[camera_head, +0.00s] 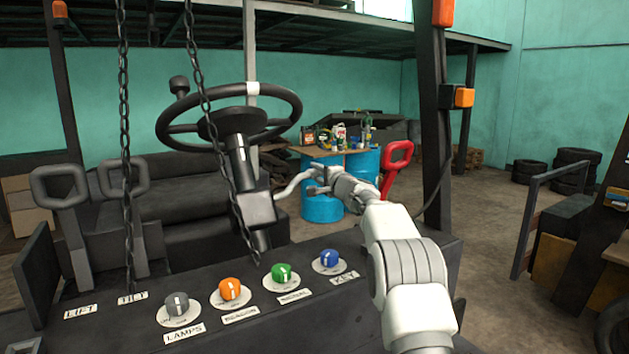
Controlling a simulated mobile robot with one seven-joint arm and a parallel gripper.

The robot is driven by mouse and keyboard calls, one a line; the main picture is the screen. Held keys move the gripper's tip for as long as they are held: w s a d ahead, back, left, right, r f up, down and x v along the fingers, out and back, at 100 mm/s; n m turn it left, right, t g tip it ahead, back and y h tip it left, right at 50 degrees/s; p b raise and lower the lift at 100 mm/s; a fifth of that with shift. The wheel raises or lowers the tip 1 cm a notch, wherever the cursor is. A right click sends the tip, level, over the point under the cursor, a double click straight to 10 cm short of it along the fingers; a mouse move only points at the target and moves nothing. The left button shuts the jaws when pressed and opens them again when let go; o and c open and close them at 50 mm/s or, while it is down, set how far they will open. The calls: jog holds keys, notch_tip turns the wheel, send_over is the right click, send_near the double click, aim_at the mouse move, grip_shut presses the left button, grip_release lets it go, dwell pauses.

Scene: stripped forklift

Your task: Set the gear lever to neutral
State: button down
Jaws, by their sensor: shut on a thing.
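The steering column (243,175) stands left of the middle, under the black steering wheel (230,112). A thin grey bent lever (290,187), which looks like the gear lever, sticks out from the column's right side and rises to the right. My gripper (317,181) comes in from the right and is shut on the outer end of this lever. The jaws partly hide that end. No position marks for the lever can be read.
A red looped handle (396,164) stands close to the right of my gripper. Knobs, among them the blue one (328,258), line the dash below. Chains (210,115) hang in front of the column. A dark post (433,130) rises at right.

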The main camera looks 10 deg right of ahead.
jog(key=s+d+m+h+b, duration=0.3)
jog(key=s+d+h+b, duration=0.1)
jog(key=b, duration=0.8)
jog(key=shift+s+m+t+h, duration=0.35)
jog(key=shift+s+h, duration=0.45)
jog(key=shift+s, duration=0.45)
jog(key=c, duration=0.6)
grip_release()
jog(key=shift+b, duration=0.3)
